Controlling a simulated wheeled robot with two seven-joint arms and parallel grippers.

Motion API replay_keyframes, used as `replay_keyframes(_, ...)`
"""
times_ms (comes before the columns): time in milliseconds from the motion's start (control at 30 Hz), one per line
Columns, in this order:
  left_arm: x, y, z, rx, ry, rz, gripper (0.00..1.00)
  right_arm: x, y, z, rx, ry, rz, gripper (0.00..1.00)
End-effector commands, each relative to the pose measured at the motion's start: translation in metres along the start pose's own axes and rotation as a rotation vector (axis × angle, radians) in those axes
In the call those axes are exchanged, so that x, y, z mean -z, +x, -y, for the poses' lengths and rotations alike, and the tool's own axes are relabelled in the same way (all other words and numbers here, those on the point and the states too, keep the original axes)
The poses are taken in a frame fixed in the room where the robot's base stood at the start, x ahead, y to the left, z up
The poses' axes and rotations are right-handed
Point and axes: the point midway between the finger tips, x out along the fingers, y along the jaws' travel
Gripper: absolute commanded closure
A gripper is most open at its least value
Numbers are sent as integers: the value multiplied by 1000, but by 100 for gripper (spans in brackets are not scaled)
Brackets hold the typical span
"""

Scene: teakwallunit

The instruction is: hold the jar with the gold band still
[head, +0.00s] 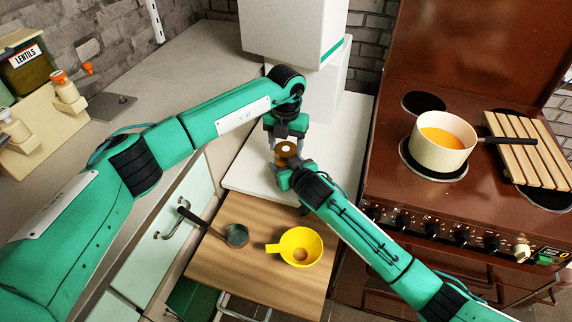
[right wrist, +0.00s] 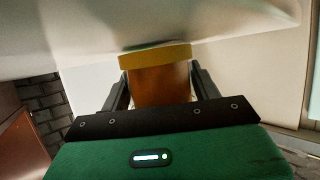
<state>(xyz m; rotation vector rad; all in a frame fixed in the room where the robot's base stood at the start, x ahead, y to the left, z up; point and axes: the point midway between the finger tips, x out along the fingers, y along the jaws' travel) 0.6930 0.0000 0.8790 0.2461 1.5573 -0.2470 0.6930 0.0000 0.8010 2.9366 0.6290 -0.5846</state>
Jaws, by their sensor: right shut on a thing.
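The jar with the gold band (head: 287,149) is small, brown and partly hidden between my two grippers in the head view. In the right wrist view the jar (right wrist: 160,88) shows an amber-brown body with a yellow-gold band around its top. My right gripper (head: 288,163) is shut on the jar, one finger on each side of the body. My left gripper (head: 285,133) is just above and behind the jar, pointing down. Its fingertips are too small and covered to show whether they are open or touch the jar.
A white counter (head: 245,175) lies beneath the grippers. In front, a pulled-out wooden board (head: 215,270) carries a yellow strainer-like bowl (head: 301,246) and a small dark pan (head: 236,235). The brown stove (head: 385,190) with a cream pot (head: 440,155) stands right. A white cabinet (head: 290,30) rises behind.

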Motion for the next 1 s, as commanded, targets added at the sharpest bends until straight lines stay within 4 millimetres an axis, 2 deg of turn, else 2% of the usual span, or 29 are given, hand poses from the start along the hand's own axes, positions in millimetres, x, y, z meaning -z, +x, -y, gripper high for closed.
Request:
replay_keyframes(33,0,0,0,-1,0,0,53,0,0,0,0,0,1,100)
replay_keyframes(100,0,0,0,-1,0,0,67,0,0,0,-1,0,1,100)
replay_keyframes(133,0,0,0,-1,0,0,70,0,0,0,-1,0,1,100)
replay_keyframes(333,0,0,0,-1,0,0,71,0,0,0,-1,0,1,100)
replay_keyframes(367,0,0,0,-1,0,0,38,0,0,0,-1,0,1,100)
replay_keyframes(433,0,0,0,-1,-1,0,24,0,0,0,-1,0,1,100)
replay_keyframes(767,0,-2,0,-1,0,1,22,0,0,0,-1,0,1,100)
replay_keyframes(1000,-1,-28,-1,-2,-1,3,22,0,0,0,-1,0,1,100)
